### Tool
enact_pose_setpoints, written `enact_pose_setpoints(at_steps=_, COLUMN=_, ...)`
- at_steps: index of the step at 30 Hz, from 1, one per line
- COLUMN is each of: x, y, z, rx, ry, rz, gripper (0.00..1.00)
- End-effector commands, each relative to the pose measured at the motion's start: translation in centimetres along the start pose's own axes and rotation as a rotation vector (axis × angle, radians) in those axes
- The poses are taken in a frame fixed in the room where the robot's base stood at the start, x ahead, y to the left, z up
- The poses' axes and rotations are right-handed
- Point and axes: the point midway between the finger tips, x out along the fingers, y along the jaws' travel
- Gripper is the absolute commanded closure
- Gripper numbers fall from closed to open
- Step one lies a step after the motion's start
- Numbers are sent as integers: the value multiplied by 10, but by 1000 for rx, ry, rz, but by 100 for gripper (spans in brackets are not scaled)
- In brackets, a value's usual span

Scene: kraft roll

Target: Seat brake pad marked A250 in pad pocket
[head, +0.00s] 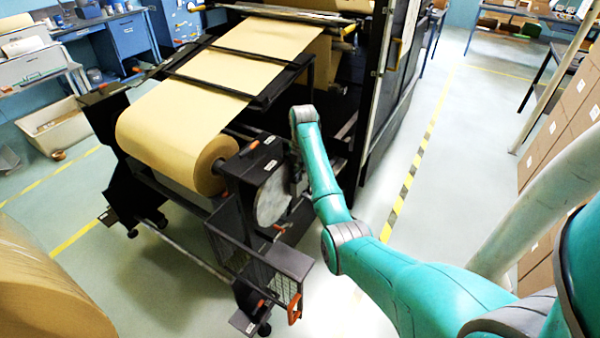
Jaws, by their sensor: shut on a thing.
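My gripper (297,180) is a small dark shape below my wrist, close to the right edge of the round grey brake disc (273,197). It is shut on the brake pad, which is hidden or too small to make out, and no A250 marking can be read. The disc stands upright on the near side of the black roll stand (240,180). The pad pocket cannot be told apart from the dark parts around the disc. I cannot tell whether the gripper touches the disc or the stand.
A large kraft roll (170,140) sits in the stand behind the disc, its web running up into the machine. A wire-mesh basket (285,290) with a red-orange handle is below the disc. Another roll (45,290) is at bottom left. Floor is clear right of the machine.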

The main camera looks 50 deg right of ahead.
Motion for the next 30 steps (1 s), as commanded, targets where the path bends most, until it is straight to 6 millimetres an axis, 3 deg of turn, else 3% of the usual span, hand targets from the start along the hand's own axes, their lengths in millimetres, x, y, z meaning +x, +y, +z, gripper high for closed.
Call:
enact_pose_setpoints(at_steps=23, x=16, y=-1, z=-3, rx=-4, ry=6, rz=-3, gripper=100)
enact_pose_setpoints(at_steps=24, x=16, y=-1, z=-3, rx=-4, ry=6, rz=-3, gripper=83)
enact_pose_setpoints(at_steps=27, x=16, y=-1, z=-3, rx=-4, ry=6, rz=-3, gripper=59)
enact_pose_setpoints(at_steps=30, x=16, y=0, z=-4, rx=-4, ry=6, rz=-2, gripper=59)
